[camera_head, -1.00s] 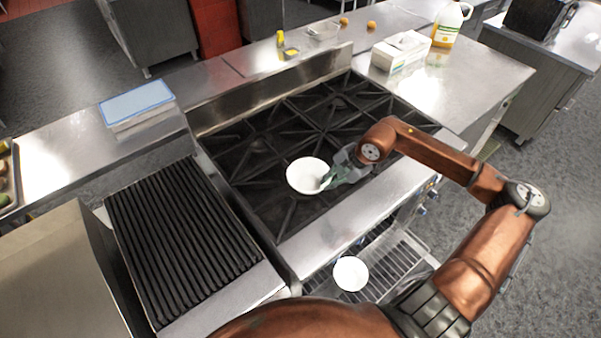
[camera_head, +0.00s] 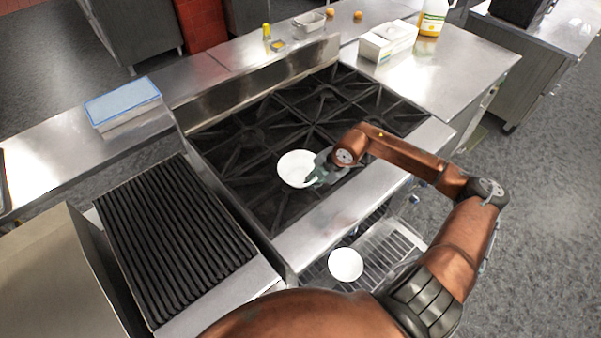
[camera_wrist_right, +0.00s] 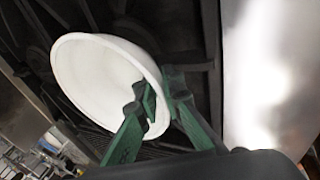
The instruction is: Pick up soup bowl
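A white soup bowl (camera_head: 296,168) is at the front of the black stove top, with my right gripper (camera_head: 318,174) at its right rim. In the right wrist view the bowl (camera_wrist_right: 95,75) looks tilted, and the green fingers of my right gripper (camera_wrist_right: 158,90) are closed with its rim between them. I cannot tell whether the bowl is clear of the grates. A second white bowl (camera_head: 345,264) rests on the wire rack below the stove's front edge. My left gripper does not show.
The stove grates (camera_head: 330,105) are otherwise bare. A ribbed grill (camera_head: 175,240) lies to the left. A blue-lidded box (camera_head: 122,103) is on the back counter. A white box (camera_head: 388,40) and a jug (camera_head: 433,18) stand on the right counter.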

